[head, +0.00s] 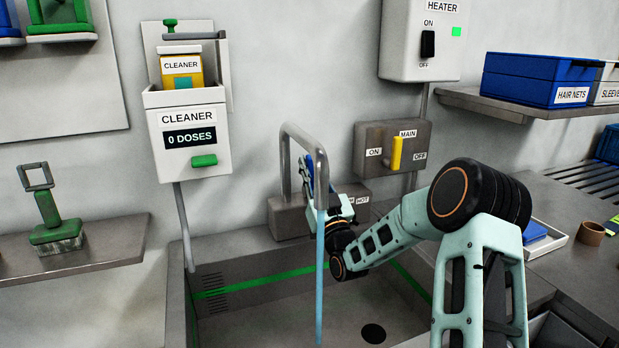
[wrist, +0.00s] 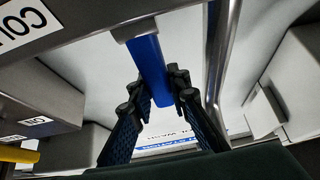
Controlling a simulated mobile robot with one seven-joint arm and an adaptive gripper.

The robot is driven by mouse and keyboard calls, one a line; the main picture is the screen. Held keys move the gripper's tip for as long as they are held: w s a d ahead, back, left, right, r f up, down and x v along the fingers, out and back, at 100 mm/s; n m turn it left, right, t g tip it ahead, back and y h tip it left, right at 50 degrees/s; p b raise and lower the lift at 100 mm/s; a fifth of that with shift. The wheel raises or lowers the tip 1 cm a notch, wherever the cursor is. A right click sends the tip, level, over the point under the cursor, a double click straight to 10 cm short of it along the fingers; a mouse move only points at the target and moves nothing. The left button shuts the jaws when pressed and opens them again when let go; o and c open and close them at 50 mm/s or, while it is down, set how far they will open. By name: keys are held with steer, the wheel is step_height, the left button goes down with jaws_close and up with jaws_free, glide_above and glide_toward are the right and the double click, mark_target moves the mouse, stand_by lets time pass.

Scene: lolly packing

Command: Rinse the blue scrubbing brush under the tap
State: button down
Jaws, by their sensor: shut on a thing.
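The tap (head: 302,133) is a grey bent spout on a grey box (head: 287,217) at the back of the sink. A light blue stream of water (head: 320,290) falls from it into the sink. My gripper (head: 318,190) is beside the spout, partly hidden behind it. In the wrist view my gripper (wrist: 161,95) is shut on a blue lever (wrist: 148,60), below a grey part labelled "COL", cut off. I cannot identify the blue scrubbing brush for sure. A blue item (head: 8,24) is cut off at the upper left edge, beside a green one.
A green brush (head: 52,230) stands on the left shelf (head: 105,260). A cleaner dispenser (head: 190,155) reads "0 DOSES". A yellow main lever (head: 396,153) and a heater switch (head: 428,44) are on the wall. The sink floor (head: 270,325) is clear around the drain (head: 373,333).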

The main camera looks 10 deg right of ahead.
steer(key=b, duration=0.2)
steer(key=shift+s+f+t+b, duration=0.2)
steer(key=shift+s+t+b, duration=0.1)
steer(key=shift+t, duration=0.1)
steer(key=shift+d+r, duration=0.1)
steer(key=shift+r, duration=0.05)
steer(key=c, duration=1.8)
jaws_free()
steer(key=v, duration=1.2)
